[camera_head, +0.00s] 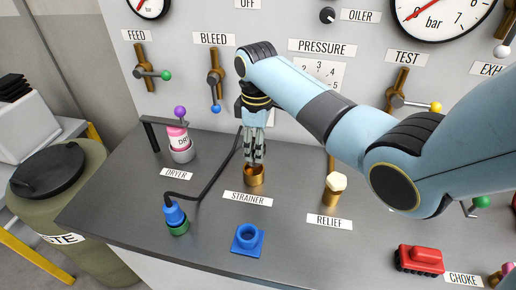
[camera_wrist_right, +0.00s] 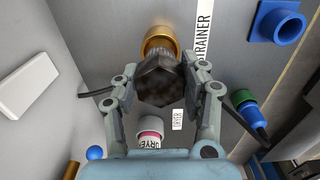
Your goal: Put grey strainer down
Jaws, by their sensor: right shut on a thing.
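My right gripper (camera_head: 254,158) is above the brass strainer cup (camera_head: 248,181) behind the STRAINER label. In the right wrist view the gripper (camera_wrist_right: 163,84) is shut on the grey strainer, whose dark hexagonal cap (camera_wrist_right: 160,84) sits between the fingers. Its grey mesh end (camera_wrist_right: 160,48) points toward the brass cup (camera_wrist_right: 158,30) and overlaps its opening. I cannot tell how far, if at all, the mesh is inside. In the head view the fingers hide most of the strainer. My left gripper is not in view.
The pink dryer (camera_head: 178,140) stands at the left, and a blue plug with a black cable (camera_head: 174,213) in front of it. A blue square socket (camera_head: 247,239), a brass relief fitting (camera_head: 335,190) and a red railcar model (camera_head: 420,260) stand on the grey bench. Valve handles line the panel behind.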

